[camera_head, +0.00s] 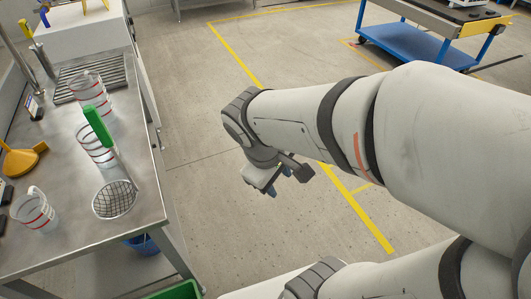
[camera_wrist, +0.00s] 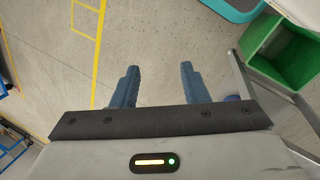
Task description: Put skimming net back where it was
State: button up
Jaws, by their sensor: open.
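The skimming net (camera_head: 115,199) is on the steel bench (camera_head: 75,235) at the left of the head view. Its round wire mesh basket is near the bench's right edge, and its green handle (camera_head: 98,128) points up and away, overlapping a clear cup in the picture. I cannot tell whether the handle touches that cup. My gripper (camera_head: 272,188) hangs over the floor to the right of the bench, clear of the net. In the wrist view my gripper (camera_wrist: 159,72) is open, with nothing between its two blue fingers. The net does not show there.
Clear cups with red bands (camera_head: 34,212) and a yellow funnel-like item (camera_head: 22,160) are on the bench. A green bin (camera_wrist: 262,58) and a blue bucket (camera_head: 142,243) are low by the bench. A blue cart (camera_head: 415,45) stands far right. The middle floor is clear.

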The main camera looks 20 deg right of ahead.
jog(key=m+y, duration=0.1)
jog(key=m, duration=0.1)
jog(key=m+y, duration=0.1)
jog(key=m, duration=0.1)
jog(key=r+m+y, duration=0.1)
jog(key=m, duration=0.1)
jog(key=shift+w+a+m+t, duration=0.2)
jog(key=shift+a+m+t, duration=0.1)
jog(key=shift+r, duration=0.1)
